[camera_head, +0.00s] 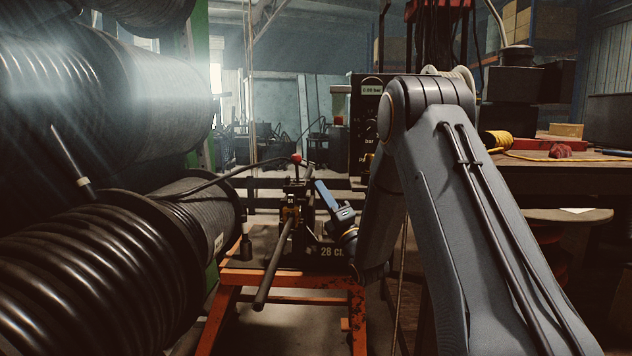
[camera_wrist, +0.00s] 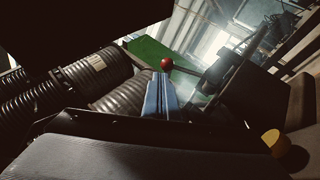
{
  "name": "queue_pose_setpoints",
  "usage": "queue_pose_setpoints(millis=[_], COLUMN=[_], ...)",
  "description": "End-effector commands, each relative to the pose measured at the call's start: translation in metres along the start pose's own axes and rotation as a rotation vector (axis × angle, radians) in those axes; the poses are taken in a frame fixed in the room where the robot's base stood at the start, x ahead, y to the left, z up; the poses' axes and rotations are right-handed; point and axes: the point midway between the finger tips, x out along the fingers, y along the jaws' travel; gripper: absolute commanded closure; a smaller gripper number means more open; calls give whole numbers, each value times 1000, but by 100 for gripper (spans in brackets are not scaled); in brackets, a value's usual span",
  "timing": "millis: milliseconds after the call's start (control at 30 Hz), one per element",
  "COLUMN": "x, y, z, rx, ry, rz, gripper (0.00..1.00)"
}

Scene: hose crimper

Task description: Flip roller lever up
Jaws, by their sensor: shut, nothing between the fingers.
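The roller lever shows as a red ball knob (camera_head: 296,158) at the top of the dark crimping machine (camera_head: 300,240), which stands on an orange stand. In the wrist view the red knob (camera_wrist: 166,64) shows just beyond the fingertips. My gripper (camera_head: 319,183) has blue fingers, shut and empty, to the right of and a little below the knob in the head view. The shut fingers also show in the wrist view (camera_wrist: 160,76). I cannot tell whether they touch the lever. The lever's lower part is hard to make out.
A long dark handle bar (camera_head: 274,263) slopes down in front of the machine. A black hose (camera_head: 225,175) runs from the left toward it. Large hose spools (camera_head: 75,265) fill the left. A workbench (camera_head: 570,158) stands at the right. The orange stand (camera_head: 262,277) carries the machine.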

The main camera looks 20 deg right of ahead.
Motion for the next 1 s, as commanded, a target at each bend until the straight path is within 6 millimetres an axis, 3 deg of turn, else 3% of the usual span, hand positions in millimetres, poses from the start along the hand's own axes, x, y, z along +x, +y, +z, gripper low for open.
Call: queue_pose_setpoints(millis=[533,767,867,1000], x=[-7,-11,-30,-78], y=[0,-18,-32,-45], z=[-1,-14,-24,-42], rx=[15,249,430,687], ry=[1,-26,-88,-237], rz=[-15,-276,-470,-747], gripper=[100,100,100,100])
